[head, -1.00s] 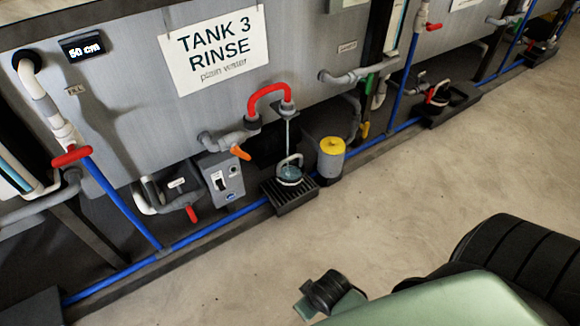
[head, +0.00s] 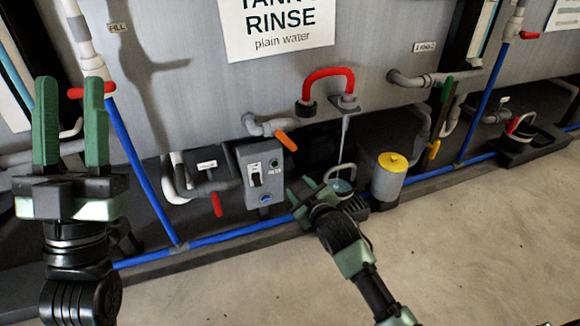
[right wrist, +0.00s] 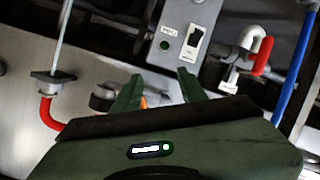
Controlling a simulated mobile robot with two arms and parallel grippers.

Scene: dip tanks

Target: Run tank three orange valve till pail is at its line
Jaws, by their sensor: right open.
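The orange valve handle (head: 287,141) sticks out from a grey pipe under the tank three sign and points down to the right. A thin water stream (head: 345,145) falls from the red-hosed outlet (head: 347,101) into the small pail (head: 342,186), whose line I cannot make out. My right gripper (head: 300,190) is open, below the handle and in front of the pail, partly hiding it. In the right wrist view a bit of the orange handle (right wrist: 143,102) shows between the open fingers, beyond them. My left gripper (head: 71,95) is open and empty, raised at the left.
A grey switch box (head: 262,172) stands left of the pail, a yellow-topped canister (head: 391,172) right of it. The pail sits on a black slotted tray (head: 356,208). A blue pipe (head: 235,229) runs along the floor; open floor lies in front.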

